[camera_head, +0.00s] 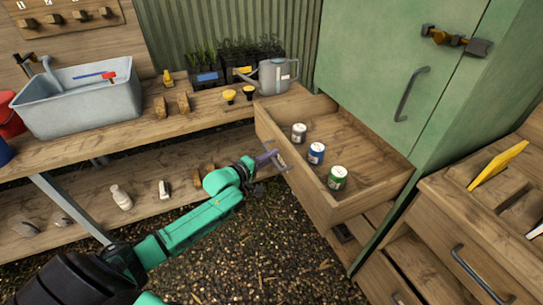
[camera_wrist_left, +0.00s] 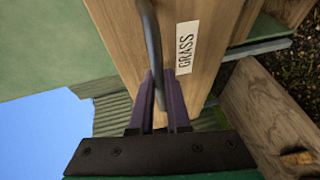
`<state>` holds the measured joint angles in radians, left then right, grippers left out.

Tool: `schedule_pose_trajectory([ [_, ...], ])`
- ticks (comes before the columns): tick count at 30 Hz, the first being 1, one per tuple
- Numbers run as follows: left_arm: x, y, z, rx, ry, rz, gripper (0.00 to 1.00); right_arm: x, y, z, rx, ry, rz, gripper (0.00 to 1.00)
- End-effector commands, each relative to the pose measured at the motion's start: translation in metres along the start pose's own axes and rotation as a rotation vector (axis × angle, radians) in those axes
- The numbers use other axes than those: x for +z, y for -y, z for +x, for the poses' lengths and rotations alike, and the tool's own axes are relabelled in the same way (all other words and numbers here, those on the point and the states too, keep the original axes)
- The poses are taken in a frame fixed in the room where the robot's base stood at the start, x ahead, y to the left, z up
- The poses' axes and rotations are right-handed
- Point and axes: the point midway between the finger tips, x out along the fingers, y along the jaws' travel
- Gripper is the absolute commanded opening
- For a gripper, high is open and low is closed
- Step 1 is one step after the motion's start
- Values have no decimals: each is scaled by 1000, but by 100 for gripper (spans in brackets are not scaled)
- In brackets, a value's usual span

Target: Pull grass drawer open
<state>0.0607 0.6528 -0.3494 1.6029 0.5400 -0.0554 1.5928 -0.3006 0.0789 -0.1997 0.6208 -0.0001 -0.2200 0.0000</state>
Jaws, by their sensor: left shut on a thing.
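The grass drawer (camera_head: 313,199) is a wooden drawer under the green cabinet, and it stands pulled well out. Three cans sit inside it: a grey-white one (camera_head: 299,133), a blue one (camera_head: 316,153) and a green one (camera_head: 338,178). My left gripper (camera_head: 272,157) is at the drawer's front, shut on its dark bar handle. In the left wrist view, the handle (camera_wrist_left: 151,40) runs between the purple fingers (camera_wrist_left: 162,98), beside a white "GRASS" label (camera_wrist_left: 185,47) on the wooden front (camera_wrist_left: 118,35). My right gripper is not in view.
A wooden bench (camera_head: 130,133) runs along the left with a grey basin (camera_head: 80,100), plant trays and a watering can (camera_head: 275,76) near the drawer's far corner. Another wooden drawer unit (camera_head: 470,225) stands at the right. Open gravel ground (camera_head: 275,250) lies before the drawer.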

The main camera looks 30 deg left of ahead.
Motion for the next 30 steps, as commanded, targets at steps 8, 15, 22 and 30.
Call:
schedule_pose_trajectory([
  [8,0,0,0,-2,0,0,45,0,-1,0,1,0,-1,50],
  [15,0,1,-5,-2,0,-1,45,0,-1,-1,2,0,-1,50],
  [22,0,1,-43,-5,1,-1,45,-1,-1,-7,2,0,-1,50],
  [30,1,1,-106,-7,1,-1,45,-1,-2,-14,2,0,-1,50],
])
